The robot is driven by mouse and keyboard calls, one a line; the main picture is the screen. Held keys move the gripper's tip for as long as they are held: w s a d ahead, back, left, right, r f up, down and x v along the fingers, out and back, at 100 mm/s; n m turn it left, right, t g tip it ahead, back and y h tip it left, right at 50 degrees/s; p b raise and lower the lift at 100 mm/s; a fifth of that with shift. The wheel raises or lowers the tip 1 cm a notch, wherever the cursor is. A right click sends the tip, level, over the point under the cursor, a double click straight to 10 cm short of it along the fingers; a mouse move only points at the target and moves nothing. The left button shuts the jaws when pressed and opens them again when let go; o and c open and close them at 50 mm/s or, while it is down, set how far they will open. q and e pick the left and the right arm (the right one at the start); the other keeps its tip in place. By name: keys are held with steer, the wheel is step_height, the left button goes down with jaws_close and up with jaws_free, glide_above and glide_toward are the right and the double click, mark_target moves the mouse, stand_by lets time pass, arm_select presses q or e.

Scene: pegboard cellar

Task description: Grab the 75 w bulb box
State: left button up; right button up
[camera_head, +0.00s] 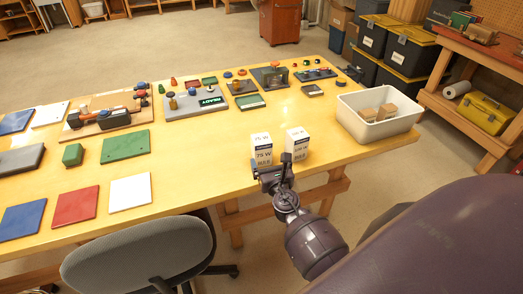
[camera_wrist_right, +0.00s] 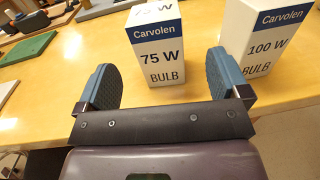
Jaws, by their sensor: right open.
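The 75 W bulb box (camera_head: 261,147) is white with a blue band and stands upright near the front edge of the yellow table. In the right wrist view, the 75 W bulb box (camera_wrist_right: 155,48) stands ahead of and between my open right fingers. A second white box (camera_head: 297,143), marked 100 W (camera_wrist_right: 262,42) in the right wrist view, stands just to its right, with a gap between them. My right gripper (camera_head: 276,172) is open and empty at the table's front edge, in front of the boxes; it also shows in the right wrist view (camera_wrist_right: 163,85). My left gripper is not in view.
A white bin (camera_head: 350,123) with small cartons stands on the table to the right. Coloured tiles, including a white tile (camera_head: 130,192), lie to the left. A grey chair (camera_head: 140,255) stands in front.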

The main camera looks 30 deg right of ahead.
mark_target(265, 151)
steer(key=x, duration=0.2)
steer(key=shift+w+d, duration=0.1)
steer(key=shift+w, duration=0.15)
steer(key=shift+w+d, duration=0.2)
steer(key=shift+w, duration=0.45)
steer(key=shift+b+x, duration=0.3)
steer(key=shift+x, duration=2)
steer(key=shift+a+r, duration=0.1)
steer(key=shift+c, duration=1)
steer(key=c, duration=0.8)
steer(key=shift+r, duration=0.1)
